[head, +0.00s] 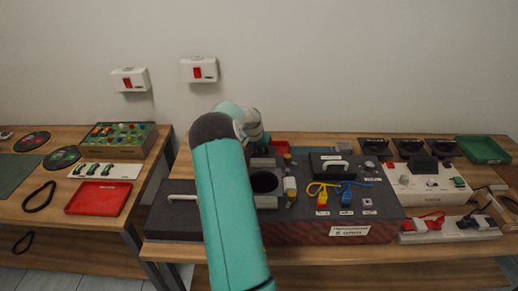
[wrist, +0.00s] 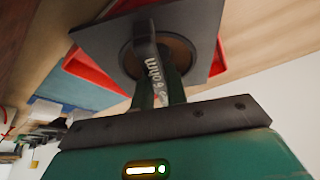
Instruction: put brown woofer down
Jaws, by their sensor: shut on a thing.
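The brown woofer (wrist: 200,42) is a dark square plate with a round brown cone and a lettered grey bar across it. My gripper (wrist: 157,88) is shut on this bar in the wrist view. A red tray (wrist: 84,68) shows behind the woofer's edges; I cannot tell whether they touch. In the head view my arm hides the woofer and most of the gripper. A small part of a red tray (head: 281,147) shows there just right of my wrist, behind the dark console (head: 385,205).
The console carries a black handled block, colored cables and a grey box with a round hole (head: 265,182). Black square units (head: 409,147) and a green tray (head: 483,150) stand back right. Another red tray (head: 98,198) lies on the left table. A gap separates the tables.

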